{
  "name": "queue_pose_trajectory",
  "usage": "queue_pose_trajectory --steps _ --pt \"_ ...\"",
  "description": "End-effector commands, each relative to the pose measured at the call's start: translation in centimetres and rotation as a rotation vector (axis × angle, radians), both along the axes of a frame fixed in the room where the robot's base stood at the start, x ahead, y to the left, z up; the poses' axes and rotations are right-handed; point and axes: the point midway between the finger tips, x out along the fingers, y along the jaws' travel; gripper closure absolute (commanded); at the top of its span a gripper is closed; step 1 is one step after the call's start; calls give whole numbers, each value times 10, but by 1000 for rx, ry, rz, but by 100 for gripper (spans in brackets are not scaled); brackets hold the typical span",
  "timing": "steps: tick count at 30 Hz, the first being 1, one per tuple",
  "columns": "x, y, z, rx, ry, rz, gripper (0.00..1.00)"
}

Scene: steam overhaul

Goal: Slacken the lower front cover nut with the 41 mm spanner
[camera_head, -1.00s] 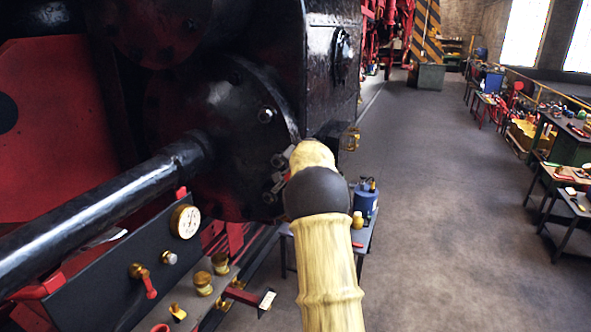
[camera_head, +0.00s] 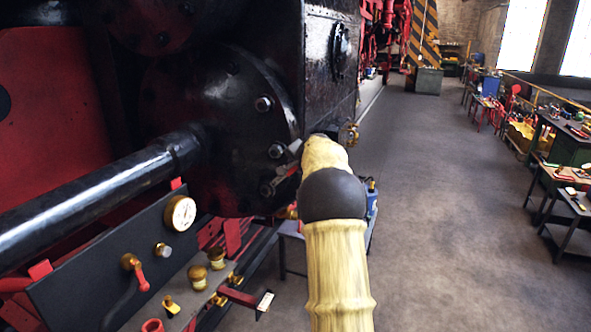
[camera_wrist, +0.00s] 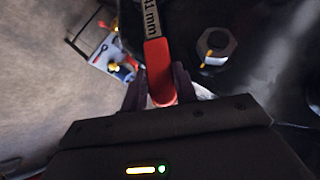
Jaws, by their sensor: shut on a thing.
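The 41 mm spanner (camera_wrist: 158,62) has a red handle end and a dark shank marked "41 mm" in the wrist view. My gripper (camera_wrist: 158,92) is shut on the red handle. The spanner's far end runs out of the top of the wrist view, so I cannot tell whether its jaw is on a nut. A hex nut (camera_wrist: 214,48) stands to the right of the shank, apart from it. In the head view the round black cover (camera_head: 225,140) carries an upper nut (camera_head: 263,104), a middle nut (camera_head: 276,151) and a lower nut (camera_head: 267,189).
A thick black pipe (camera_head: 100,185) runs from the cover to the lower left. Below it are a gauge (camera_head: 180,213) and a shelf with brass fittings (camera_head: 197,276). A small table (camera_head: 293,231) stands behind my arm. Open floor (camera_head: 450,220) lies to the right.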

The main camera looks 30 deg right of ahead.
Motion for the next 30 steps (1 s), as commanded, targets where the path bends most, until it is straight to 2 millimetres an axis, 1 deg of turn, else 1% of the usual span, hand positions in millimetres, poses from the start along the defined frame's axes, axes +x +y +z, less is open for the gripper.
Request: queue_pose_trajectory --steps 14,30 --pt "-2 0 2 3 -13 -2 100" --pt "-17 19 1 3 -13 -2 100"
